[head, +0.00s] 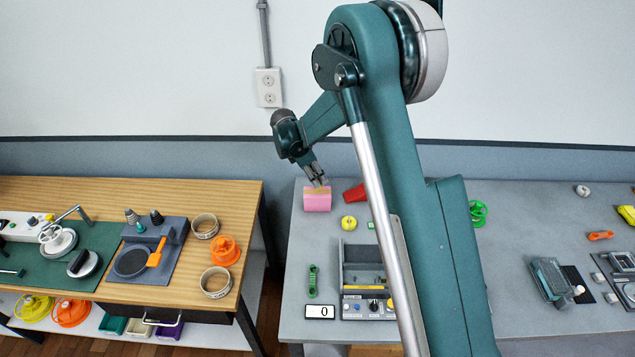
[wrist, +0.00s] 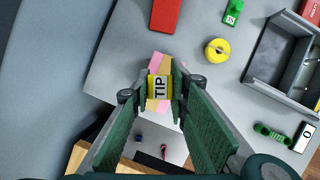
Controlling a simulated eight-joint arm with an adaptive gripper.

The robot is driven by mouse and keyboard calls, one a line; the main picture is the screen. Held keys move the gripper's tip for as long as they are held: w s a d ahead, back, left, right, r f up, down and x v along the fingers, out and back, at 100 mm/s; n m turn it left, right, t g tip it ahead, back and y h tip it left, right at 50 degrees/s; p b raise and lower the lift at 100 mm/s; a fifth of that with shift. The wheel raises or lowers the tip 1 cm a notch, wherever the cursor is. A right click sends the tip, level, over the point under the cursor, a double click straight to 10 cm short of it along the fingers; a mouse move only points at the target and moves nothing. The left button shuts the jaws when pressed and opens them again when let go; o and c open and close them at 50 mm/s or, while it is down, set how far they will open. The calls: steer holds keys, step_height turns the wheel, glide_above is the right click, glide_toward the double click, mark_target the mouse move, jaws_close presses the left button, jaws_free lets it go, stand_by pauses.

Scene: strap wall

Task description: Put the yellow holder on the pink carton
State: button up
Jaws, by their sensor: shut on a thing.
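The pink carton (head: 317,202) stands at the left back of the grey table, and its pink ends also show in the wrist view (wrist: 164,57) with a tan band. My gripper (head: 318,182) is right above the carton, pointing down. The holder lies over the middle of the carton in that view. I cannot tell whether it touches the carton's top. In the head view the fingers mostly hide the holder.
A red block (head: 354,194) and a yellow ring-shaped thing (head: 348,223) stand to the right of the carton. A grey tray (head: 364,255) and a green part (head: 313,281) are nearer the front. The wooden table (head: 190,190) is left across a gap.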

steer(key=shift+f, duration=1.2)
steer(key=shift+f, duration=0.2)
steer(key=o, duration=0.9)
steer(key=shift+o, duration=0.2)
steer(key=shift+r, duration=0.25)
steer(key=v, duration=1.2)
steer(key=shift+b, duration=0.4)
steer(key=shift+s, duration=0.1)
